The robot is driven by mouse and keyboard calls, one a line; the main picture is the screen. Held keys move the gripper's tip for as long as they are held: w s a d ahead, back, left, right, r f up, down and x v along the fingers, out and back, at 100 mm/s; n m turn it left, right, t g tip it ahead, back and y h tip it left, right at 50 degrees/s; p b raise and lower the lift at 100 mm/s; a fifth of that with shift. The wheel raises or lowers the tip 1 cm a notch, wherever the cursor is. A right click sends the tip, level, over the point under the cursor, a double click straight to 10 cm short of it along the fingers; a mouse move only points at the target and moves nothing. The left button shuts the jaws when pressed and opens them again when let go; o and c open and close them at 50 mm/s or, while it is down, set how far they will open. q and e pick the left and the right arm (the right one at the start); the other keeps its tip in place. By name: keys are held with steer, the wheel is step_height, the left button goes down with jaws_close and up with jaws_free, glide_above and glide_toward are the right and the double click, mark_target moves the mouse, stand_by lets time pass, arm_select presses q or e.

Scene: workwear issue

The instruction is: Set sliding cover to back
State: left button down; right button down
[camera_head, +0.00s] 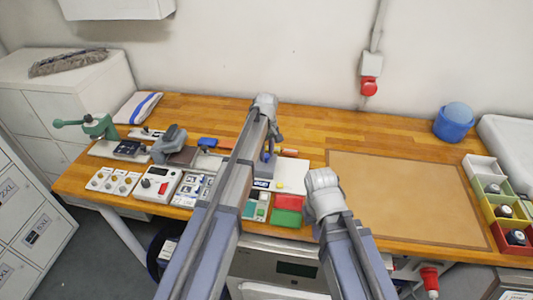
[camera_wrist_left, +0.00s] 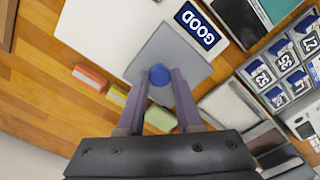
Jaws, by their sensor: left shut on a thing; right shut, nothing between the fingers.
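The sliding cover is a grey square plate (camera_wrist_left: 185,52) with a round blue knob (camera_wrist_left: 160,75), seen from above in the left wrist view. It lies on a white board (camera_wrist_left: 105,28), close to the blue GOOD label (camera_wrist_left: 197,27). My left gripper (camera_wrist_left: 161,84) is shut on the blue knob. In the head view my left arm partly hides the cover, and the white board (camera_head: 291,172) shows to its right. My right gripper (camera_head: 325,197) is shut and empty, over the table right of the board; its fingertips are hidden.
Red and green trays (camera_head: 288,210) lie in front of the board. A control box (camera_head: 157,184) and a green press (camera_head: 100,126) stand left. A large brown mat (camera_head: 405,195) lies clear at right, with coloured bins (camera_head: 503,213) beyond. An orange block (camera_wrist_left: 90,80) lies beside the board.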

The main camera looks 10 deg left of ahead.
stand_by(0.4)
arm_select(q)
steer(key=d, duration=1.1)
steer(key=shift+d, duration=0.4)
steer(key=c, duration=0.6)
jaws_free()
steer(key=shift+d, duration=0.15)
steer(key=shift+c, duration=0.2)
steer(key=shift+o, duration=0.3)
step_height(320, 180, up, 8)
steer(key=p, duration=0.7)
steer(key=shift+p, duration=0.4)
